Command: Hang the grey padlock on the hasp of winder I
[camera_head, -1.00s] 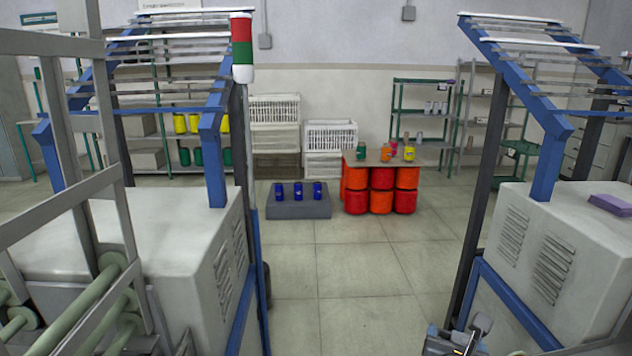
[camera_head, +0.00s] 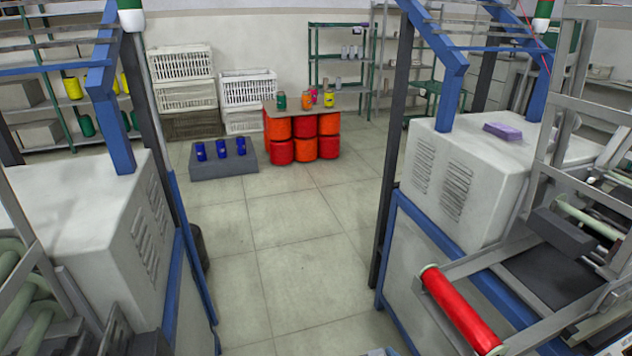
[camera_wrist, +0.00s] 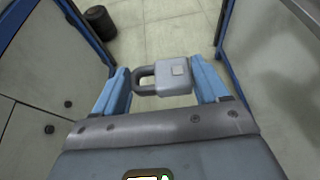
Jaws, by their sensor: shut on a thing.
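The grey padlock (camera_wrist: 175,77) shows in the wrist view, a boxy body with its dark shackle pointing left. My gripper (camera_wrist: 162,86) is shut on it, with a blue finger at each side, and holds it above the floor between blue frame posts. In the head view, my gripper and the padlock cannot be made out. A winder (camera_head: 455,185) stands at the right and another (camera_head: 95,225) at the left. No label tells which one is winder I, and I cannot make out a hasp.
A clear tiled aisle (camera_head: 290,250) runs between the two machines. A red roll (camera_head: 460,310) sits on the right machine's front. Orange drums (camera_head: 277,151) and a grey block (camera_head: 222,165) with blue cans stand at the back. A dark bin (camera_wrist: 98,22) stands on the floor.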

